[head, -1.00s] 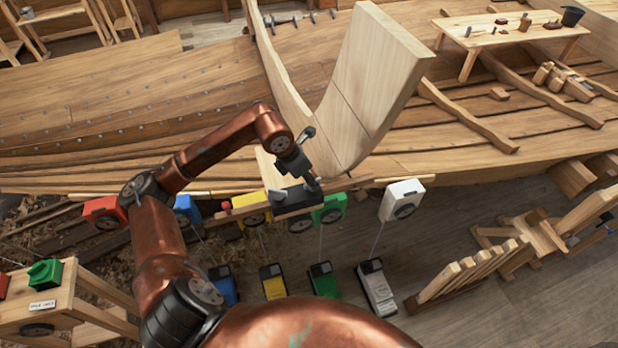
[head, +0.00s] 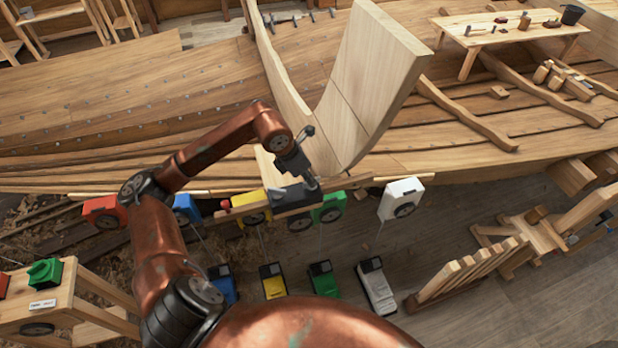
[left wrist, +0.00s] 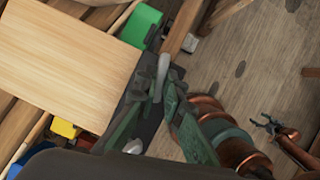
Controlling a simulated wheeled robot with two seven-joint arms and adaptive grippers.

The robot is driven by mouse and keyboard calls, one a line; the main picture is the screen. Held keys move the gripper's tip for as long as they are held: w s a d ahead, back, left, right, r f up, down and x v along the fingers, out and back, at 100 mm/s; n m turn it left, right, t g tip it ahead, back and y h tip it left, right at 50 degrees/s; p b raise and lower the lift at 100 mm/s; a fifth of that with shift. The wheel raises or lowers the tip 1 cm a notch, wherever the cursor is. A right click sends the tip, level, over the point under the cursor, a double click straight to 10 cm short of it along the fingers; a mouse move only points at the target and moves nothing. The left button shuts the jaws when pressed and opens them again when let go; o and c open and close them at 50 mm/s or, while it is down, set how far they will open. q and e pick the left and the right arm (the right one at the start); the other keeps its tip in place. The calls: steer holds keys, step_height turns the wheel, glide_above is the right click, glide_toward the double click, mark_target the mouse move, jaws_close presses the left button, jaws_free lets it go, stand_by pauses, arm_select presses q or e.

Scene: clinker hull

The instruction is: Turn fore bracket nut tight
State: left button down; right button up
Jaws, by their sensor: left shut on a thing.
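A dark bracket (head: 293,196) sits on the wooden rail at the foot of the pale, curved stem (head: 352,95). My left gripper (head: 311,184) reaches down to the bracket's right end. In the left wrist view my left gripper (left wrist: 164,98) is shut on a light grey, elongated piece (left wrist: 163,68), which looks like the nut; the fingers hide part of it. The bracket shows dark beneath the fingers. A second silver piece (left wrist: 133,146) sits lower on it. My right gripper (left wrist: 268,124) is small at the right of the left wrist view, its fingers apart and empty.
Red (head: 103,212), blue (head: 187,208), yellow (head: 252,206), green (head: 331,207) and white (head: 401,199) boxes line the rail. A wooden rack (head: 470,270) stands at the right. Open floor lies between.

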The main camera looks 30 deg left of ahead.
arm_select(q)
steer(key=shift+w+a+f+m+h+b, duration=0.1)
steer(key=shift+m+h+b, duration=0.05)
steer(key=shift+m+b, duration=0.4)
steer(key=shift+w+a+m+h+b, duration=0.15)
steer(key=shift+m+b, duration=0.2)
steer(key=shift+b, duration=0.3)
steer(key=shift+m+g+h+b, duration=0.4)
steer(key=shift+m+b, duration=0.7)
steer(key=shift+m, duration=0.1)
steer(key=m+b, duration=0.1)
steer(key=m, duration=0.1)
steer(key=shift+m+g+h+b, duration=0.3)
steer(key=shift+m+g+b, duration=0.05)
steer(key=shift+m+g, duration=0.05)
steer(key=shift+r+m+g+b, duration=0.2)
steer(key=shift+m+g+b, duration=0.1)
steer(key=shift+m, duration=0.5)
steer(key=shift+w, duration=0.1)
steer(key=c, duration=2)
jaws_free()
steer(key=shift+c, duration=0.2)
steer(key=v, duration=1.2)
